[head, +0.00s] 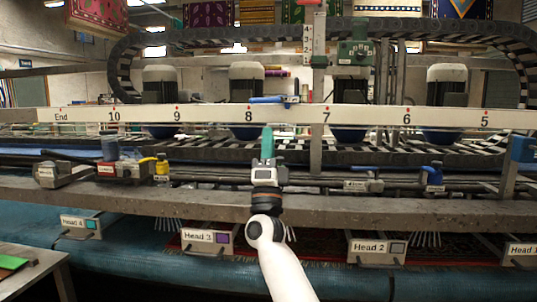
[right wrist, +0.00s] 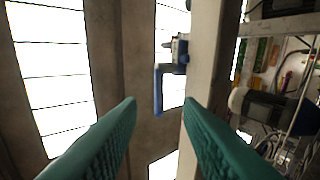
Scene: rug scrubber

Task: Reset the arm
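My right gripper (head: 267,138) has teal fingers and points up in front of the white numbered beam (head: 190,115). A blue lever (head: 268,99) lies sideways on the beam's top, between marks 8 and 7, just above the fingertips in the head view. In the right wrist view, the two fingers (right wrist: 160,104) stand apart with nothing between them. The blue lever (right wrist: 157,92) hangs beyond the gap between the fingertips, beside the beam (right wrist: 205,75). A grey fitting (right wrist: 179,52) joins it to the beam. My left gripper is not in view.
A grey rail (head: 400,210) crosses in front, with boxes labelled Head 3 (head: 206,241) and Head 2 (head: 376,247) below it. A black cable chain (head: 260,30) runs above.

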